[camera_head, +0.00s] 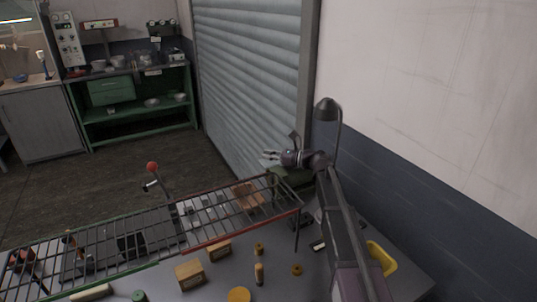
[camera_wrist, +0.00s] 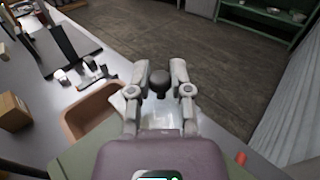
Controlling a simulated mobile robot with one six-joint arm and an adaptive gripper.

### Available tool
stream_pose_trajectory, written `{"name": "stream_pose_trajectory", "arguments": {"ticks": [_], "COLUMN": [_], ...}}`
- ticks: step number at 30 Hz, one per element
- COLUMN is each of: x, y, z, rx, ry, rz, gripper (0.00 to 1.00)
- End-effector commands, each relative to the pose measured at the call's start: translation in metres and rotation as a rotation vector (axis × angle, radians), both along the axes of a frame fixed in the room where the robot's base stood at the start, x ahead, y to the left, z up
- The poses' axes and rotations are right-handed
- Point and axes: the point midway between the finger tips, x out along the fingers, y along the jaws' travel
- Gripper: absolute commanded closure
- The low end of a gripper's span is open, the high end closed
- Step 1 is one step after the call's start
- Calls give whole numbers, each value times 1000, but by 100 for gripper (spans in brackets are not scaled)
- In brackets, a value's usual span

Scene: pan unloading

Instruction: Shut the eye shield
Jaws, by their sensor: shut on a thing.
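In the wrist view my gripper (camera_wrist: 160,75) is shut on a dark round knob (camera_wrist: 160,82), with one finger on each side of it. The clear, pale eye shield (camera_wrist: 163,115) shows between the fingers just below the knob. Its outer edges are hidden by my fingers and wrist, so its exact tilt cannot be told. In the head view my gripper (camera_head: 269,155) points left, above a green machine body (camera_head: 292,178) at the back right of the bench. The shield is too small to make out there.
A brown tray (camera_wrist: 92,112) lies beside the gripper on the grey bench (camera_wrist: 40,110). A wire rack (camera_head: 205,243) with a red edge stands over the bench. A red-knobbed lever (camera_head: 152,167) rises behind it. A desk lamp (camera_head: 328,108) stands close to my arm. A shutter door (camera_head: 247,75) is behind.

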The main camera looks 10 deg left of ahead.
Motion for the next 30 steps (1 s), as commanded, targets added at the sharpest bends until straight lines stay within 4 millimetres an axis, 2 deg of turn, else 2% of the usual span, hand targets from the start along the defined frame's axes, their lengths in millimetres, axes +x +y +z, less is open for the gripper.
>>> {"name": "stream_pose_trajectory", "arguments": {"ticks": [11, 12, 15, 16, 30], "x": [1, 1, 1, 1, 0], "y": [1, 1, 1, 1, 1], "z": [-2, -2, -2, -2, -2], "rx": [-28, -29, -28, -28, -23], "ry": [42, 42, 41, 41, 33], "rz": [1, 1, 1, 1, 0], "gripper": [100, 71, 41, 38, 38]}}
